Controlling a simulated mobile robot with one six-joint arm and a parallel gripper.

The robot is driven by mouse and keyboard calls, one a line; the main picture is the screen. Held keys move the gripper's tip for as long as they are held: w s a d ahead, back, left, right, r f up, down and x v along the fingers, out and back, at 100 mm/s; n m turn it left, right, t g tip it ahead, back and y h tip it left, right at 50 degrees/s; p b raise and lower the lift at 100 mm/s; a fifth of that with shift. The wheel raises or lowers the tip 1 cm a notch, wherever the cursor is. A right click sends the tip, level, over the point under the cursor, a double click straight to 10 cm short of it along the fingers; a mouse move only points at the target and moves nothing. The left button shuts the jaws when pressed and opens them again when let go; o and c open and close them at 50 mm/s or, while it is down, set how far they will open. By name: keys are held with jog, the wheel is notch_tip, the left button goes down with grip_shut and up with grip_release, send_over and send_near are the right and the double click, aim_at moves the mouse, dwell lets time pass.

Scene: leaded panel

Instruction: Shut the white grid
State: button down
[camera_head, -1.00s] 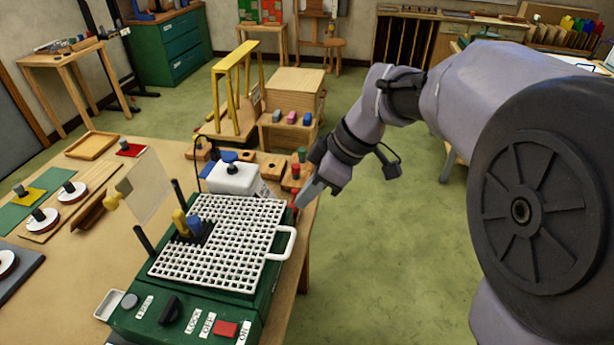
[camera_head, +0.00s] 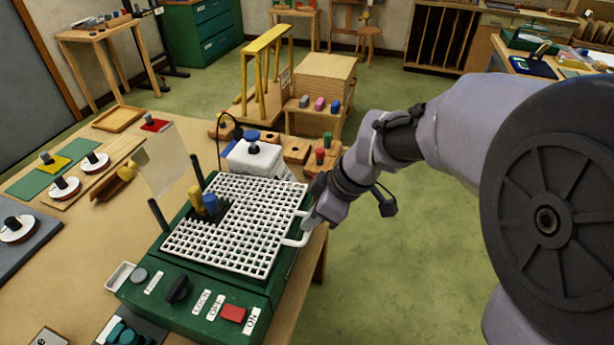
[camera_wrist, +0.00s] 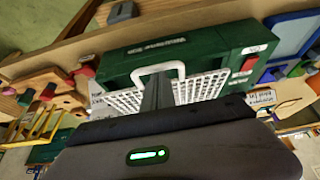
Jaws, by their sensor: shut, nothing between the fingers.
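The white grid (camera_head: 255,205) lies flat-looking over the top of the green machine (camera_head: 185,310) at the table's right edge. Its white loop handle (camera_head: 296,241) sticks out on the right; the wrist view also shows this handle (camera_wrist: 158,70). My gripper (camera_head: 310,224) is shut and empty, right at the handle in the head view. In the wrist view, my gripper's fingers (camera_wrist: 157,84) overlap the handle's near part and the grid; I cannot tell whether they touch it. Part of the handle and grid is hidden behind the fingers.
Yellow and blue knobs (camera_head: 209,202) and dark posts stand at the grid's left side. A clear upright sheet (camera_head: 168,160) stands behind them. A white box (camera_head: 252,157) and wooden blocks sit behind the machine. Green floor (camera_head: 400,270) lies free to the right.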

dwell(0.3)
jog(key=f+b, duration=0.3)
jog(key=d+f+b, duration=0.1)
jog(key=b, duration=0.1)
jog(key=shift+s+f, duration=0.3)
jog(key=shift+f, duration=0.1)
jog(key=shift+a+r, duration=0.1)
